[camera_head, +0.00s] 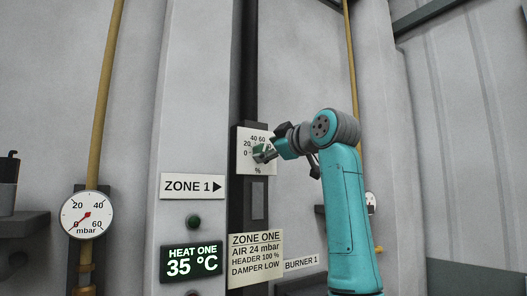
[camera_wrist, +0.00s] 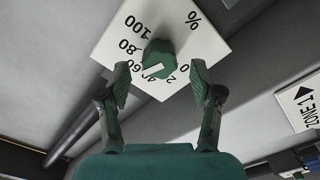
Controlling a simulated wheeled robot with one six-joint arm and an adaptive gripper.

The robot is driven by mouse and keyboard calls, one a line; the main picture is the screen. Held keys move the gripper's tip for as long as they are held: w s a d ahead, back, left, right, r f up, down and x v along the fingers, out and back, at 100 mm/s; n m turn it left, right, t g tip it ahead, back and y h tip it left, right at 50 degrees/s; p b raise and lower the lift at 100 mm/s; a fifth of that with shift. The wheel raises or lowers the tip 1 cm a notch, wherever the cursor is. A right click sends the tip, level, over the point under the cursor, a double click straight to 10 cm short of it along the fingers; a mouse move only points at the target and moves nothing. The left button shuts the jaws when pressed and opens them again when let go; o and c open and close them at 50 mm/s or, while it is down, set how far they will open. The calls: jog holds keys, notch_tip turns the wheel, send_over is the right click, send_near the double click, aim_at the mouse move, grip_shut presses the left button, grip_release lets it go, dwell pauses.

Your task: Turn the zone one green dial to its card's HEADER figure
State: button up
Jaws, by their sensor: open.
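The green dial (camera_wrist: 157,53) sits on a white scale plate (camera_wrist: 205,45) marked 0 to 100 and %. Its pale pointer mark lies near the 40, partly over the figures. My gripper (camera_wrist: 160,76) is open, with one finger to each side of the dial in the wrist view; I cannot tell whether either touches it. In the head view my gripper (camera_head: 264,153) is at the scale plate (camera_head: 250,166) and hides the dial and the higher figures. The zone one card (camera_head: 256,259) reads AIR 24 mbar, HEADER 100 %, DAMPER LOW.
A ZONE 1 sign (camera_head: 193,186) points right at the dark post. Below it are a green button (camera_head: 194,221) and a HEAT ONE display (camera_head: 192,262) reading 35 °C. A mbar gauge (camera_head: 86,214) is at the left. A BURNER 1 label (camera_head: 301,264) is low beside the card.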

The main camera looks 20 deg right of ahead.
jog(key=shift+x, duration=1.3)
jog(key=shift+c, duration=0.2)
jog(key=c, duration=1.1)
